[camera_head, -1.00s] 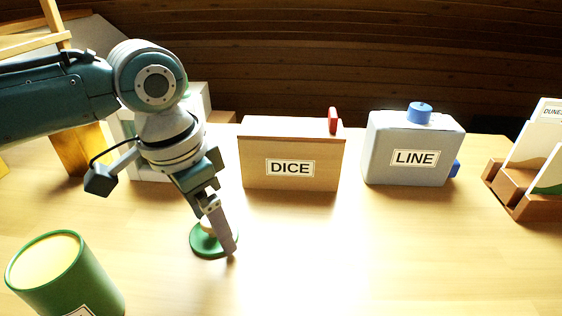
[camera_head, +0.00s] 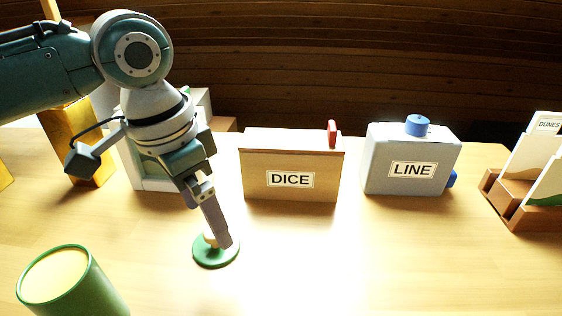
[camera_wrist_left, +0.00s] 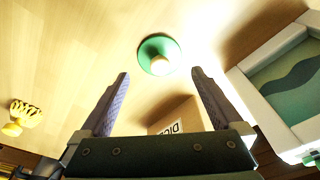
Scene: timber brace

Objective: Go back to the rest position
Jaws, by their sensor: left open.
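My left gripper (camera_head: 222,240) points down over the wooden table, just at a round green lid (camera_head: 213,257) with a pale knob. In the left wrist view the two fingers (camera_wrist_left: 160,78) are spread wide with nothing between them. The green lid (camera_wrist_left: 152,45) lies flat on the table beyond the fingertips there, its knob showing. In the head view the fingers partly hide the lid and knob. My right gripper is in neither view.
A green can (camera_head: 95,290) stands front left. A DICE box (camera_head: 262,185), a grey LINE container (camera_head: 385,165) and a wooden card holder (camera_head: 520,215) line the back. A white-framed thing (camera_wrist_left: 255,100) stands near the gripper. The table's front middle is clear.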

